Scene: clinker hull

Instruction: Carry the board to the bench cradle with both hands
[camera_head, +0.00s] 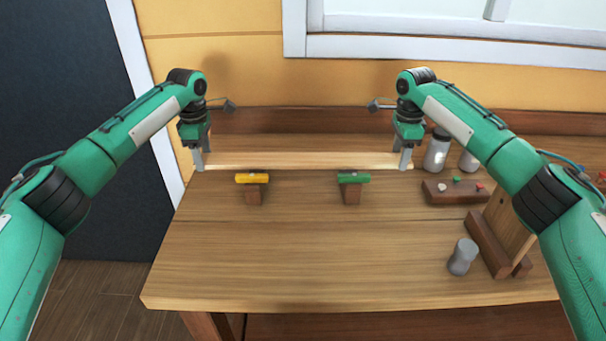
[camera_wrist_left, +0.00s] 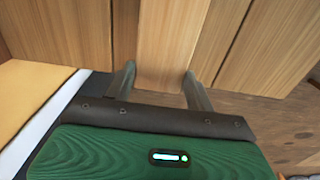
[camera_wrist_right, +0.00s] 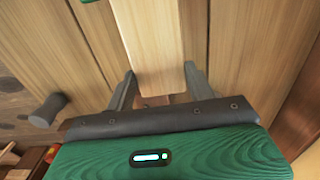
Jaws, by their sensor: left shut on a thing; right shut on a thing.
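The board (camera_head: 300,160) is a long, pale plank, lying level from left to right over the back of the bench. My left gripper (camera_head: 199,160) is shut on its left end, with a finger on each side of the board (camera_wrist_left: 172,40) in the left wrist view. My right gripper (camera_head: 405,160) is shut on its right end, and the board (camera_wrist_right: 150,40) also runs between the fingers there. Two wooden supports stand just in front of the board, one topped by a yellow piece (camera_head: 252,178), one by a green piece (camera_head: 353,178). The gap under the board is unclear.
The wooden bench (camera_head: 300,260) is clear in front. At its right are a grey cylinder (camera_head: 462,257), a wooden stand (camera_head: 485,242), a small block with coloured pieces (camera_head: 455,192) and jars (camera_head: 437,150). A wall with a window frame (camera_head: 450,45) rises behind.

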